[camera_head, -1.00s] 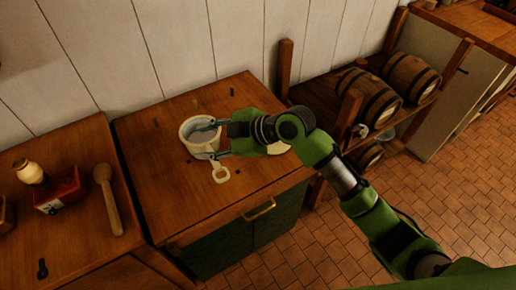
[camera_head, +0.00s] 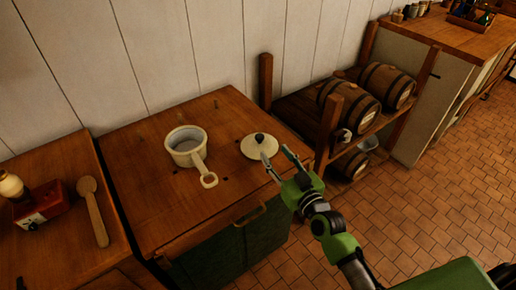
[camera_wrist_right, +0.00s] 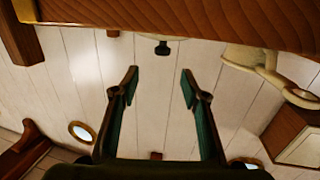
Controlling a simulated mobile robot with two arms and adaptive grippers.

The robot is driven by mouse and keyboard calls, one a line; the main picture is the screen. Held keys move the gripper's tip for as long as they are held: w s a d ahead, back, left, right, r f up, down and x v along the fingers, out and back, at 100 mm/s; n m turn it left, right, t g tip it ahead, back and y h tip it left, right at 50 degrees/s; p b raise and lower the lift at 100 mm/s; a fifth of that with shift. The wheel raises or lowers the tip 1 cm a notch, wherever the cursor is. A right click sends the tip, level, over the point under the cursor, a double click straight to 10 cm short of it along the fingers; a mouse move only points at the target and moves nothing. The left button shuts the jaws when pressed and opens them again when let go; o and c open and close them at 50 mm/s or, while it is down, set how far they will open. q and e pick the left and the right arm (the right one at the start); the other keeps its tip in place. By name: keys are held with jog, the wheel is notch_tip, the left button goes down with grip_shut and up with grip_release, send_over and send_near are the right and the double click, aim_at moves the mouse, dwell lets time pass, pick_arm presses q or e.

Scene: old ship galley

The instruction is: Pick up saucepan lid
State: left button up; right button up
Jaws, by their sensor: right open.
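The saucepan lid (camera_head: 256,151) is a round cream disc with a dark knob, lying flat near the right edge of the wooden cabinet top. My right gripper (camera_head: 277,157) is open and empty at the lid's right side, its fingers pointing towards the lid. One fingertip overlaps the lid's edge in the head view; I cannot tell whether it touches. In the right wrist view the lid's dark knob (camera_wrist_right: 162,47) shows ahead, between the spread fingers (camera_wrist_right: 160,85). My left gripper is not in view.
A cream saucepan (camera_head: 184,156) stands left of the lid, its handle towards the front; it also shows in the right wrist view (camera_wrist_right: 245,59). A wooden spoon (camera_head: 97,217) and a red box (camera_head: 42,207) lie on the left counter. Barrels (camera_head: 350,100) sit on a rack at right.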

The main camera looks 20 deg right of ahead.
aim_at(262, 139)
jog(key=w, duration=0.3)
jog(key=shift+w+a+f+b, duration=0.1)
jog(key=shift+w+a+b, duration=0.1)
jog(key=shift+a+b, duration=0.15)
jog(key=w, duration=0.1)
jog(key=w+b, duration=0.1)
jog(key=w, duration=0.1)
jog(key=w+a+b, duration=0.1)
jog(key=shift+w+f, duration=0.35)
jog(key=shift+f, duration=0.05)
jog(key=shift+w, duration=0.25)
jog(key=shift+r, duration=0.1)
jog(key=shift+c, duration=1.1)
grip_shut()
